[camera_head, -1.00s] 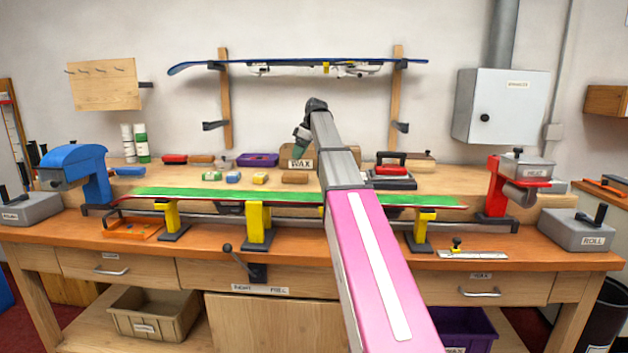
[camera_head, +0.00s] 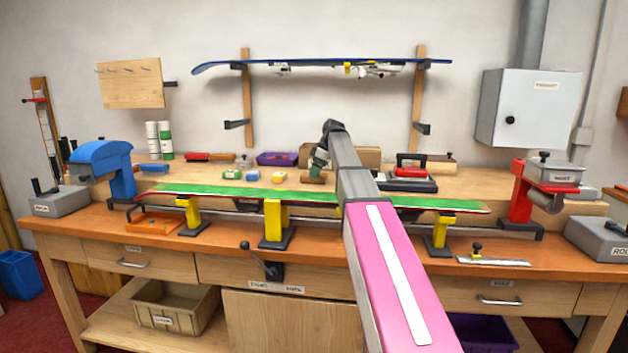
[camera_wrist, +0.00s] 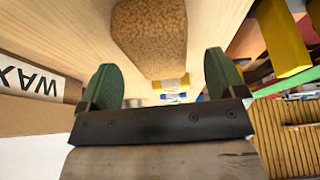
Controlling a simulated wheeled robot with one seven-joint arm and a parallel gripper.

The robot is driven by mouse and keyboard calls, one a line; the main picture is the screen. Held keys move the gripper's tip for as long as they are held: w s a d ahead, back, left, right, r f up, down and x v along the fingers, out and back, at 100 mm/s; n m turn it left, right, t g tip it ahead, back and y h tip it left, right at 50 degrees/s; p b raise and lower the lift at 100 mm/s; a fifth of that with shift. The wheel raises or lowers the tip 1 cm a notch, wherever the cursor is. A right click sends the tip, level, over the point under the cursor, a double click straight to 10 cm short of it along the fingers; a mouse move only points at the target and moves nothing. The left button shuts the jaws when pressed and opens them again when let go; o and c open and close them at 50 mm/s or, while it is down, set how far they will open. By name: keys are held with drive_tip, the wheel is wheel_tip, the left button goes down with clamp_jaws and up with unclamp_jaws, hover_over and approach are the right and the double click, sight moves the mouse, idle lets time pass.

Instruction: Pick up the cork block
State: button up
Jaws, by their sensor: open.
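The cork block (camera_head: 312,178) is a small brown block on the wooden bench top, behind the green ski. In the wrist view the speckled cork block (camera_wrist: 150,38) lies ahead of my gripper (camera_wrist: 161,76), roughly between the lines of its two green fingers. My gripper is open, with nothing between the fingers. In the head view my gripper (camera_head: 318,163) is just above and behind the cork block, partly hidden by my arm.
A box with a WAX label (camera_wrist: 35,80) stands close beside my gripper. Small coloured blocks (camera_head: 279,177) lie left of the cork. The green ski (camera_head: 235,193) rests on yellow vises in front.

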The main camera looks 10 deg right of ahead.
drive_tip(key=shift+x, duration=1.3)
drive_tip(key=shift+f, duration=0.1)
drive_tip(key=shift+c, duration=0.3)
drive_tip(key=c, duration=0.9)
